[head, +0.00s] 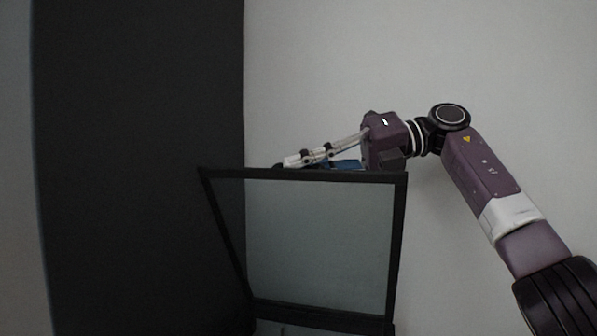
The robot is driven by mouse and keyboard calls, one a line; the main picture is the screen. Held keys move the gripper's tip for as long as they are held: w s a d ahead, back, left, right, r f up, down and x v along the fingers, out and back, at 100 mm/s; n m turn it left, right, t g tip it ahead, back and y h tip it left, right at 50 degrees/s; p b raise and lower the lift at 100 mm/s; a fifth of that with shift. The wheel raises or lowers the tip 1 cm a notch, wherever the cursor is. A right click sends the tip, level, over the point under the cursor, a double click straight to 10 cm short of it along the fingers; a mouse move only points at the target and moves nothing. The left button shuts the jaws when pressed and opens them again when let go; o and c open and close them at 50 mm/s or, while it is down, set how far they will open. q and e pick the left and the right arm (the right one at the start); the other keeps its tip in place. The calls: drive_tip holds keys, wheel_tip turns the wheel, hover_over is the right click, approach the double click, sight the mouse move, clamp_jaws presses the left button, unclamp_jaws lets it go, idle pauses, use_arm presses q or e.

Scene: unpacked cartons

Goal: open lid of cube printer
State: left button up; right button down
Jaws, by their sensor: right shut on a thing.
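The cube printer shows as a black-framed, see-through panel that looks like its lid (300,175), standing steeply upright in the lower middle of the head view. My right gripper (299,160) reaches in from the right, at the lid's top edge. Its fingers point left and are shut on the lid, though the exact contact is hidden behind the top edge. A small blue patch shows under the fingers; I cannot tell what it belongs to. The rest of the printer is mostly cut off by the bottom of the view. My left gripper is not in view.
A tall dark panel (140,130) stands at the left, behind the lid's left side. A plain pale wall (320,60) fills the back. The space above the lid looks clear.

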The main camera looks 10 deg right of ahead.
drive_tip(key=shift+w, duration=0.1)
idle(0.3)
drive_tip(key=c, duration=2.1)
unclamp_jaws()
drive_tip(key=shift+d, duration=0.1)
drive_tip(key=shift+d, duration=0.1)
drive_tip(key=shift+v, duration=3.4)
drive_tip(key=shift+d+r, duration=0.1)
drive_tip(key=shift+d, duration=0.15)
